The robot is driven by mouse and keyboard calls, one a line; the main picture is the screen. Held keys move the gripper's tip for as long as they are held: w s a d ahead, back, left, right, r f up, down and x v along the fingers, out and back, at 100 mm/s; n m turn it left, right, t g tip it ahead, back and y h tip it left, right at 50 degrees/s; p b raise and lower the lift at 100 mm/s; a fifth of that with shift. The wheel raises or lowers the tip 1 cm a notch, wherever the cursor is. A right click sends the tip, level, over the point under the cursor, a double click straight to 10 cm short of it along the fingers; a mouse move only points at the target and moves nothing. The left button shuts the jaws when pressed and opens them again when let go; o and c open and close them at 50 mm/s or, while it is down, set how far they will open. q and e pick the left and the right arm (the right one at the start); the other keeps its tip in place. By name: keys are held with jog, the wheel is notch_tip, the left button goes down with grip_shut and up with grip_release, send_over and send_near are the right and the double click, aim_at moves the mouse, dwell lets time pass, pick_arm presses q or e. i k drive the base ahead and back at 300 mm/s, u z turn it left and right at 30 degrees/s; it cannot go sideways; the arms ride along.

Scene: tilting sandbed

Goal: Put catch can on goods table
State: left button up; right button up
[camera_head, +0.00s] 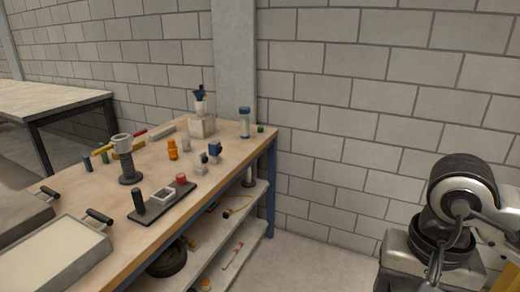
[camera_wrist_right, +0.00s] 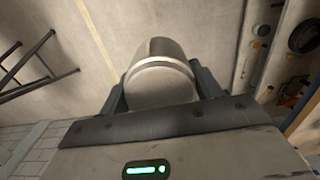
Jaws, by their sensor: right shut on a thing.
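In the right wrist view my right gripper (camera_wrist_right: 162,88) is shut on a pale grey, rounded can (camera_wrist_right: 160,84), which I take to be the catch can. One dark finger is on each side of it, and its lower part is hidden by the gripper body. In the head view only links of my right arm show at the lower right; the gripper and can are out of that picture. A table with a bare pale top (camera_head: 45,98) stands at the far left; I cannot tell whether it is the goods table. My left gripper is not in view.
A wooden workbench (camera_head: 232,158) holds a dark stand (camera_head: 127,165), orange figure (camera_head: 172,149), bottle (camera_head: 244,122), a black tray with a red knob (camera_head: 181,180) and a handled pale tray (camera_head: 50,262). Shelves (camera_head: 240,246) lie below. A block wall (camera_head: 340,120) stands behind.

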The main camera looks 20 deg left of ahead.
aim_at(228, 148)
jog(key=i, duration=3.05)
jog(key=u, duration=3.35)
jog(key=i, duration=0.5)
jog(key=u, duration=0.05)
